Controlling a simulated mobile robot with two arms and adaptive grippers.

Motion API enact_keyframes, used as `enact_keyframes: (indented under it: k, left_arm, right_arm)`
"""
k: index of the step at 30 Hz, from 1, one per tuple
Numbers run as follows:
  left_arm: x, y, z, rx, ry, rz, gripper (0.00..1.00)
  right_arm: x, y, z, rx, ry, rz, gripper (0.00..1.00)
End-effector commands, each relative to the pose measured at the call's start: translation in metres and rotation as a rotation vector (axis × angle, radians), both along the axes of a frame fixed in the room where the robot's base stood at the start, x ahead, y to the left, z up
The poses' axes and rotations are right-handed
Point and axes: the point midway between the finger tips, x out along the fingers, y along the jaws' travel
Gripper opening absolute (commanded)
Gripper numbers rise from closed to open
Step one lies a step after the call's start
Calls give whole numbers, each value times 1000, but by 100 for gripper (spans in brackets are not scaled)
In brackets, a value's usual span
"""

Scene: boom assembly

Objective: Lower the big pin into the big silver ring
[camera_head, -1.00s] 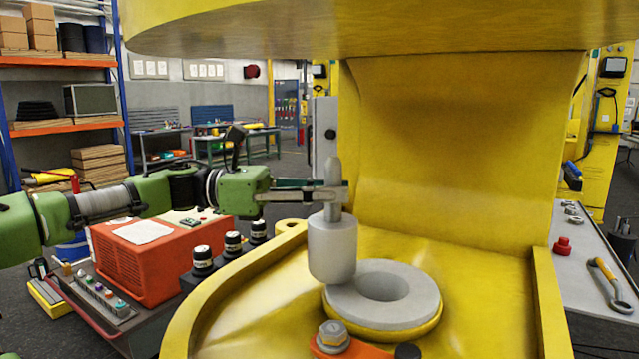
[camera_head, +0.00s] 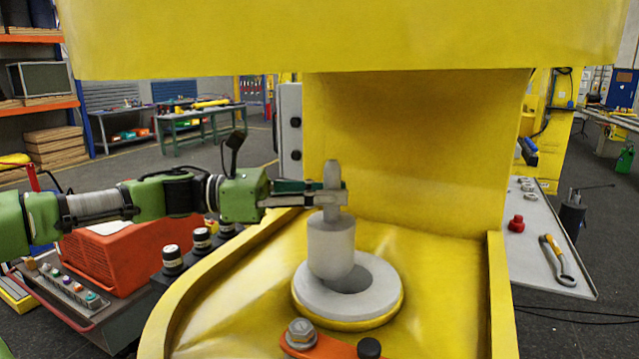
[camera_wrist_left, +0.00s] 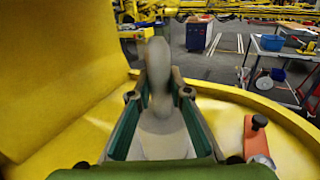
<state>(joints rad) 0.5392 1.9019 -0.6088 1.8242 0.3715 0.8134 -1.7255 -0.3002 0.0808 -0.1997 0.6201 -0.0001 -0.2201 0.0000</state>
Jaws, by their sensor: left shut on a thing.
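The big pin (camera_head: 331,245) is a grey cylinder with a narrower upper shaft, and it stands upright. My left gripper (camera_head: 325,197) is shut on the pin's shaft. The left wrist view shows the pin (camera_wrist_left: 161,90) between the two fingers. The big silver ring (camera_head: 371,297) lies flat in the yellow boom casting. The pin's lower end overlaps the back left of the ring's hole in the head view. I cannot tell whether it is above the hole or touches the ring. My right gripper is not in view.
A large yellow block (camera_head: 410,150) rises behind the ring, with a yellow overhang above. Raised yellow walls (camera_head: 497,290) flank the ring. A bolt (camera_head: 300,333) on an orange plate stands in front. A side table (camera_head: 535,240) with a wrench is at right.

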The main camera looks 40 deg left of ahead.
Motion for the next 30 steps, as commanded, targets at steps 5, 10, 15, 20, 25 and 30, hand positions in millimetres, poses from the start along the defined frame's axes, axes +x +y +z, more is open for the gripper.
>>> enact_keyframes:
  k: [5, 10, 15, 20, 25, 30]
  left_arm:
    - [5, -7, 7, -4, -5, -2, 0]
    - [10, -13, 6, -3, -5, -3, 0]
    - [15, -18, 6, -3, -5, -3, 0]
    - [19, -23, 6, -3, -5, -2, 0]
    - [22, -27, -2, -3, -7, -2, 0]
    - [22, -27, -11, -1, -8, -1, 0]
  right_arm:
    - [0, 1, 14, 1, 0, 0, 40]
    - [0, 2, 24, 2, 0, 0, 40]
    - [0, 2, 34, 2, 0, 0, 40]
    - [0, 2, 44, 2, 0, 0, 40]
    - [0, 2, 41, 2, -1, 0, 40]
    - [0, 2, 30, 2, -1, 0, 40]
